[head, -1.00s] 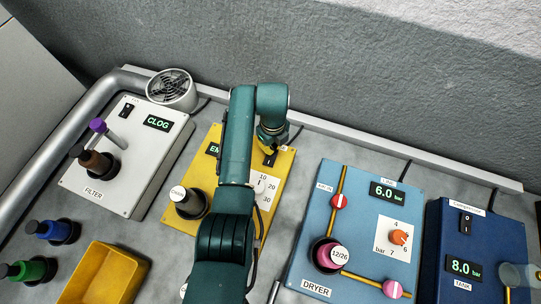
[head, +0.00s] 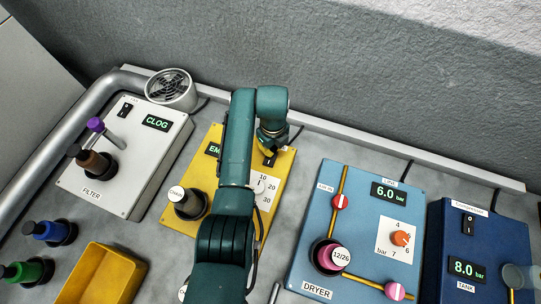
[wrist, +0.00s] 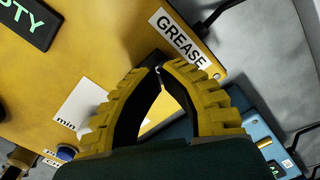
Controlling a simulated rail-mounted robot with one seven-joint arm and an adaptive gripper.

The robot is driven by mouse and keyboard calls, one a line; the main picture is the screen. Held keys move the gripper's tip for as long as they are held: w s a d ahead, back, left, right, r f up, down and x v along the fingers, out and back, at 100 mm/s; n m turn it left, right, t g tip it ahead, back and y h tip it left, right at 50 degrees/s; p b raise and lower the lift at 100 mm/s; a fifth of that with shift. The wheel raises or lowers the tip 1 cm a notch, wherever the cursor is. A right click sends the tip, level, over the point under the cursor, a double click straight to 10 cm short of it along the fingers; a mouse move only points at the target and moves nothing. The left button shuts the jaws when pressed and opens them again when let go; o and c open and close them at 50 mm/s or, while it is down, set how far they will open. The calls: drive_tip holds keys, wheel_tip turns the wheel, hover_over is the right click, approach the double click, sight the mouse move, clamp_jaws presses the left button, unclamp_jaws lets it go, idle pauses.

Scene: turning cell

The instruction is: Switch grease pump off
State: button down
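The yellow grease pump panel (head: 283,178) stands mid-left in the head view. It also fills much of the wrist view (wrist: 95,60), with a GREASE label (wrist: 183,40) and a partly cut-off green display (wrist: 28,22). Its black rocker switch (head: 269,158) shows partly just below my gripper (head: 266,146) at the panel's upper right. I cannot tell its position or whether the gripper touches it. In the wrist view the yellow fingertips (wrist: 159,69) meet, with nothing seen between them. The fingers hide the switch there.
The white filter box (head: 112,180) stands left and the blue dryer panel (head: 310,240) right. A dark blue tank panel (head: 440,240) is farther right. A yellow bin (head: 82,285) and several bottles are at lower left. A grey wall rises behind.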

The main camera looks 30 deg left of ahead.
drive_tip(key=shift+f+b, duration=0.4)
drive_tip(key=shift+f, duration=0.3)
wheel_tip(320, 180, up, 7)
drive_tip(key=p, duration=0.7)
drive_tip(key=shift+r, duration=0.1)
idle(0.6)
